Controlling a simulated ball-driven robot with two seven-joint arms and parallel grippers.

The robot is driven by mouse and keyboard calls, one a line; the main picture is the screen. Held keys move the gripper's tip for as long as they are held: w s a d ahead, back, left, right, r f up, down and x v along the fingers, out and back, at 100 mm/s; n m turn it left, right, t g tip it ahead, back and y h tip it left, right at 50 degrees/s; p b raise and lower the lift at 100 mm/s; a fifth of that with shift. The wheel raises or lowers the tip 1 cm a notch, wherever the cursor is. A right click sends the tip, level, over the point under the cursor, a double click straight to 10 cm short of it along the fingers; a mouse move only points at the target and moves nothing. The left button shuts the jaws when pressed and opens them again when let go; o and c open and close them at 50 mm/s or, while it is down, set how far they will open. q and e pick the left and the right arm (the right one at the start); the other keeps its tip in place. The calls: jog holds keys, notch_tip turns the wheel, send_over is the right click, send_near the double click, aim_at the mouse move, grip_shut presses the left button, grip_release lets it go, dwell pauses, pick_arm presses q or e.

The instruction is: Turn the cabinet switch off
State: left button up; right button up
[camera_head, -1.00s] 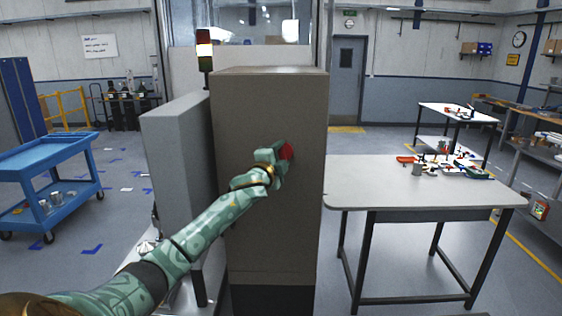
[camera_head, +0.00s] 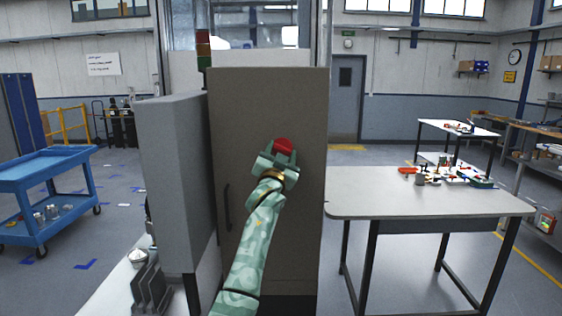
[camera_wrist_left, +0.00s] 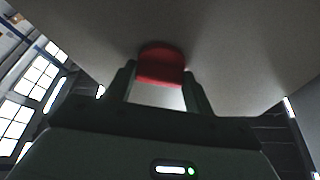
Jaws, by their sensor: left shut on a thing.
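The tall grey-brown cabinet (camera_head: 300,105) stands in the middle of the head view. Its red switch (camera_head: 283,145) is on the front face. My left gripper (camera_head: 279,153) is at the switch, with its fingers on both sides of the red knob. In the left wrist view the red switch (camera_wrist_left: 161,65) sits between the two fingertips of the left gripper (camera_wrist_left: 160,82). The fingers are shut on it. Any markings around the switch are hidden or too small to read. My right gripper is not in view.
A grey cabinet (camera_head: 175,185) stands close on the left. A dark handle (camera_head: 227,207) is on the cabinet front. A table (camera_head: 375,200) with small parts is on the right. A blue cart (camera_head: 45,165) is at the far left.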

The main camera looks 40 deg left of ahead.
pick_arm(q)
jog(key=shift+w+d+f+n+g+y+b, duration=0.1)
jog(key=shift+n+g+y+b, duration=0.6)
jog(key=shift+n, duration=1.05)
jog(key=shift+w+d+f+n+g+y+b, duration=0.15)
jog(key=shift+n+y+b, duration=0.3)
jog(key=shift+n+y, duration=0.95)
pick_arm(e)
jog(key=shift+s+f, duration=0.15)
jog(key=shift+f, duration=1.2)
pick_arm(q)
jog(key=shift+s+a+r+n+h, duration=0.15)
jog(key=shift+r+n+h, duration=0.1)
jog(key=shift+n+h, duration=0.25)
jog(key=o, duration=1)
jog(key=shift+c, duration=0.2)
jog(key=shift+f, duration=0.15)
